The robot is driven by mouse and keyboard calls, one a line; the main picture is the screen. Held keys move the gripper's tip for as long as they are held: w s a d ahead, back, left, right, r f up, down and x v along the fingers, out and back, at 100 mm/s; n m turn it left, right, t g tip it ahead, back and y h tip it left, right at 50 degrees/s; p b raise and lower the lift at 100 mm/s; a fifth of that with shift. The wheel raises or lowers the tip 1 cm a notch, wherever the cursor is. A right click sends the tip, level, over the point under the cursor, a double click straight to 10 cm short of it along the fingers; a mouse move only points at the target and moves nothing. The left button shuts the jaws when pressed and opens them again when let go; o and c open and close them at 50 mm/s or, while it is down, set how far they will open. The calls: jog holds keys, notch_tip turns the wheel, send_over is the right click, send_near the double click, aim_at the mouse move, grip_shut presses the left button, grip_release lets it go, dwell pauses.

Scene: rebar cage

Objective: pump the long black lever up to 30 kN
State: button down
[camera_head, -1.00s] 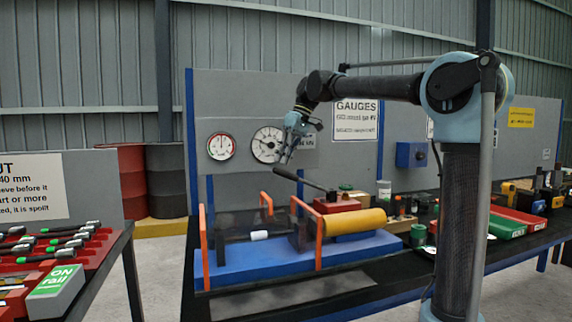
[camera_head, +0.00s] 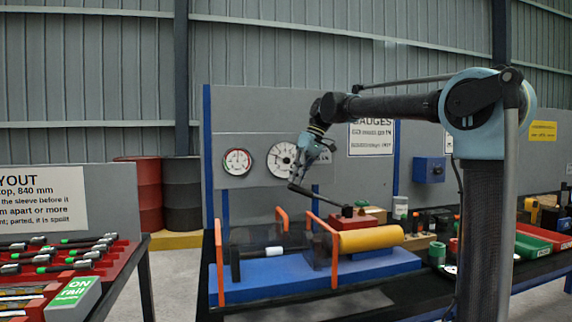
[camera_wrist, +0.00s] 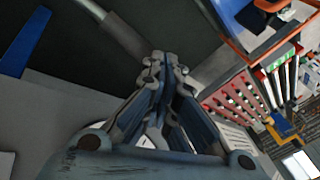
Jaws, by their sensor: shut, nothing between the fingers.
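The long black lever (camera_head: 318,197) slopes up to the left from the red pump block (camera_head: 349,219); its free end is raised. My gripper (camera_head: 296,178) is shut and empty, pointing down just above the free end. I cannot tell whether it touches the lever. In the wrist view the closed fingertips (camera_wrist: 166,60) show beside a grey-black bar (camera_wrist: 122,34), apparently the lever. A large white dial gauge (camera_head: 282,160) hangs on the grey panel behind, left of my gripper; its reading is too small to tell. A smaller red-rimmed gauge (camera_head: 237,162) is left of it.
A blue rig base (camera_head: 290,283) with orange guard frames (camera_head: 282,225) and a yellow cylinder (camera_head: 371,239) stands on the bench below. Green and red bins (camera_head: 541,247) are at right. A table with a red rack (camera_head: 91,255) is at left.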

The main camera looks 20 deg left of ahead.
aim_at(294, 187)
jog(key=shift+s+a+f, duration=0.1)
jog(key=shift+a+f, duration=0.05)
jog(key=shift+f, duration=0.35)
jog(key=shift+s+a+f, duration=0.1)
jog(key=shift+a+f, duration=0.1)
jog(key=shift+f, duration=0.35)
jog(key=shift+s+a+f, duration=0.1)
jog(key=shift+a+f, duration=0.05)
jog(key=shift+f, duration=0.5)
jog(key=shift+s+a+f, duration=0.1)
jog(key=shift+a+f, duration=0.05)
jog(key=shift+f, duration=0.55)
